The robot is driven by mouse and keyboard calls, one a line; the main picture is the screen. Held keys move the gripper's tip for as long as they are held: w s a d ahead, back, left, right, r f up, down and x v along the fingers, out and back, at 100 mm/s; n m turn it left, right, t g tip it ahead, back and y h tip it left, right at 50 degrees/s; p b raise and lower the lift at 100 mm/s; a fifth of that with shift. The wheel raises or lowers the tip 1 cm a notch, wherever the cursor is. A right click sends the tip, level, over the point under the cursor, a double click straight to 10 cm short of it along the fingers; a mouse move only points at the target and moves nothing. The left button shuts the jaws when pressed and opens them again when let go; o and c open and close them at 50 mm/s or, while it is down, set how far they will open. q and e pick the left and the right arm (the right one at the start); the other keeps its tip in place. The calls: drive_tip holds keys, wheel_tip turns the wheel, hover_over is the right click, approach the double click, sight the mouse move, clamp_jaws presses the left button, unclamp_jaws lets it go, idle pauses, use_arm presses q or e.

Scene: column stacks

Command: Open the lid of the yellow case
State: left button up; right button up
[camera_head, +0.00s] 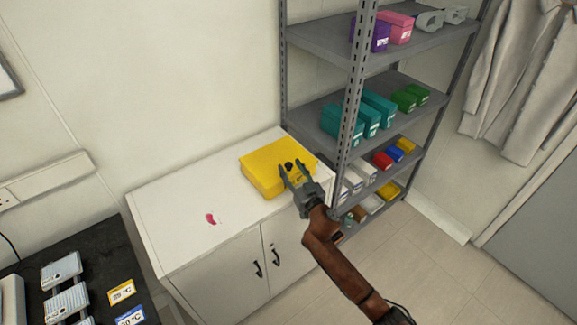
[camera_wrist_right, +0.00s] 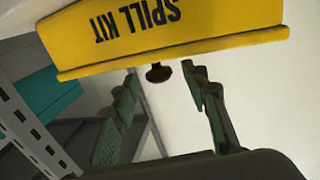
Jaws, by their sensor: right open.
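The yellow case (camera_head: 262,165) lies on the white cabinet with its lid shut. In the right wrist view the yellow case (camera_wrist_right: 190,30) shows upside-down black "SPILL KIT" lettering. A dark round knob (camera_wrist_right: 158,73) sticks out at its edge; it also shows in the head view (camera_head: 288,165). My right gripper (camera_head: 292,168) is open at the case's front right part, its fingers pointing at the knob. In the right wrist view the open fingers of the right gripper (camera_wrist_right: 160,82) stand on either side of the knob, apart from it. My left gripper is not in view.
The white cabinet (camera_head: 170,205) has a small pink-red item (camera_head: 211,218) on its bare left part. A grey metal shelf rack (camera_head: 355,110) with boxes stands close on the right. A dark bench (camera_head: 110,245) with several objects is at lower left.

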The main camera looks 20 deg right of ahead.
drive_tip(key=shift+w+a, duration=0.15)
drive_tip(key=shift+w, duration=1)
drive_tip(key=shift+c, duration=0.6)
clamp_jaws()
